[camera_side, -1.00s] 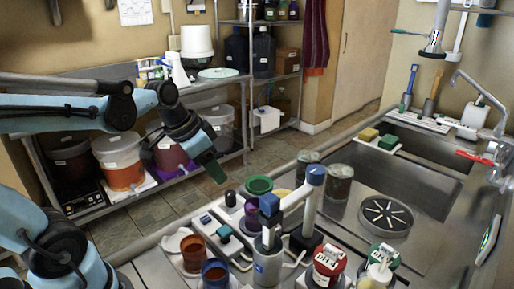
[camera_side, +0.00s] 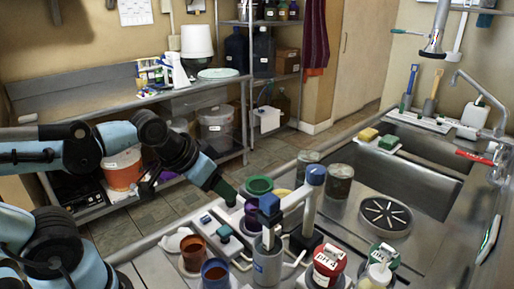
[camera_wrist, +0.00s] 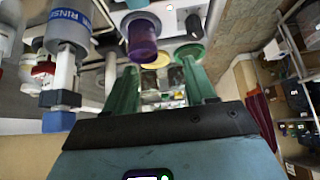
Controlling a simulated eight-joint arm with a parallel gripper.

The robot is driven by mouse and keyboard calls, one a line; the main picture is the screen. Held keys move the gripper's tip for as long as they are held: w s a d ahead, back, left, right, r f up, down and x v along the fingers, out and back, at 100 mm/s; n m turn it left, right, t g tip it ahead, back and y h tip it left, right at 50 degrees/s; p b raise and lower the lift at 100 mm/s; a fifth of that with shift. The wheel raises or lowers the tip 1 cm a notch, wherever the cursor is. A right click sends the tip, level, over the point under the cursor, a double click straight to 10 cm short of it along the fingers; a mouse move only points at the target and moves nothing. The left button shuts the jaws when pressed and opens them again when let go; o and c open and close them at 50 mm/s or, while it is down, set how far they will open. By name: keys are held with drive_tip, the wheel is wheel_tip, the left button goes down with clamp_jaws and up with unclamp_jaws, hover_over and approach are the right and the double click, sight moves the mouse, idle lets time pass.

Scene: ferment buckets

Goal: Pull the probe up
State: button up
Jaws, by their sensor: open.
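The blue-topped probe (camera_side: 269,206) stands upright over a grey cup (camera_side: 266,268) on the counter, its lower end hidden in the cup. In the wrist view the blue head (camera_wrist: 60,110) and the cup with a "RINSE" label (camera_wrist: 68,28) appear upside down at the left. My gripper (camera_side: 230,194) is open and empty, to the left of the probe and behind it in the side view, apart from it. In the wrist view its green fingers (camera_wrist: 160,68) have a clear gap between them, with the purple cup (camera_wrist: 141,40) beyond.
A stand with a blue top (camera_side: 316,176) rises right of the probe. The sink (camera_side: 410,175) lies at the right.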

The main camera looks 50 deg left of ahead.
sight(270, 197)
drive_tip(key=w+d+r+g, duration=0.2)
drive_tip(key=d+r+g, duration=0.5)
drive_tip(key=d+r, duration=0.8)
drive_tip(key=shift+s+a+f, duration=0.1)
drive_tip(key=shift+a+f, duration=0.2)
drive_tip(key=shift+f, duration=1.4)
drive_tip(key=shift+a+f, duration=0.25)
drive_tip(key=shift+f, duration=1.5)
drive_tip(key=shift+s+a+f, duration=0.1)
drive_tip(key=shift+a+f, duration=0.2)
drive_tip(key=shift+f, duration=1.4)
clamp_jaws()
